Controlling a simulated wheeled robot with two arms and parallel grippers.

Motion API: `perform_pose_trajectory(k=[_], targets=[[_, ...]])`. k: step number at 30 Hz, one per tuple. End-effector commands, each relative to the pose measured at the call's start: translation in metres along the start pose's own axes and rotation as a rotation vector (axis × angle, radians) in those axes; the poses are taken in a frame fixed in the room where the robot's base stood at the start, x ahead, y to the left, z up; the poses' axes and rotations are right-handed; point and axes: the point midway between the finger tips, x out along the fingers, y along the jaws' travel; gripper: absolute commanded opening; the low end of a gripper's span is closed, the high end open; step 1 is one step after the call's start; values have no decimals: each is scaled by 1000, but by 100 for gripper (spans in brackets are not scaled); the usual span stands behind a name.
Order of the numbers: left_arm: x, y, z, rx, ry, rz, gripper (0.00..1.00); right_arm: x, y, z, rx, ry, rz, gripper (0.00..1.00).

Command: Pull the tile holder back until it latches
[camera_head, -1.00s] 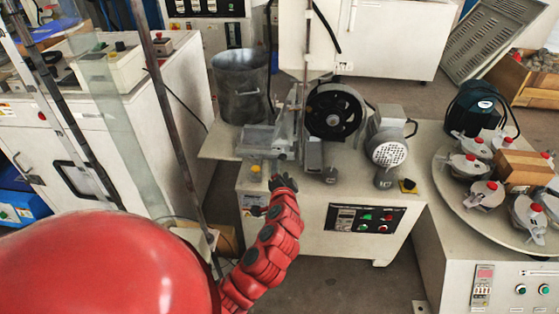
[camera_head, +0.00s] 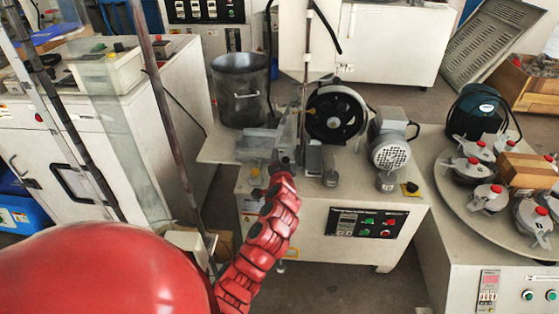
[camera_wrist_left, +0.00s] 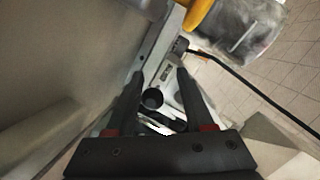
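The tile holder (camera_head: 256,141) is a grey metal block on top of the white testing machine, left of its black wheel. My left gripper (camera_head: 281,156) is at its front right edge and hides part of it. In the left wrist view, the two dark fingers of my left gripper (camera_wrist_left: 158,82) stand apart. A round black knob (camera_wrist_left: 152,98) shows between them, nearer the left finger. I cannot tell whether the fingers touch it. My right gripper is not in view.
A black wheel (camera_head: 335,113) and a grey motor (camera_head: 389,150) are right of the holder. A metal bucket (camera_head: 240,88) stands behind it. A yellow knob (camera_head: 255,171) is on the machine's front left. A round table (camera_head: 466,212) with several lidded pots is at the right.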

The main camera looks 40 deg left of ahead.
Motion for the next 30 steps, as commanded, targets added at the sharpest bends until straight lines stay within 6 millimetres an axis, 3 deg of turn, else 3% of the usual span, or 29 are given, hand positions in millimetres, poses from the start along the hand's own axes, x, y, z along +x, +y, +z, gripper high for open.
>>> perform_pose_trajectory(k=[1,7,8,30], targets=[[0,-1,0,1,1,-3,38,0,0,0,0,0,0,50],[0,-3,-1,1,2,-6,2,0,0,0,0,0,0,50],[0,-3,-1,1,3,-7,0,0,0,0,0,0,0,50],[-1,-13,-10,-1,22,-24,0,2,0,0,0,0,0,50]])
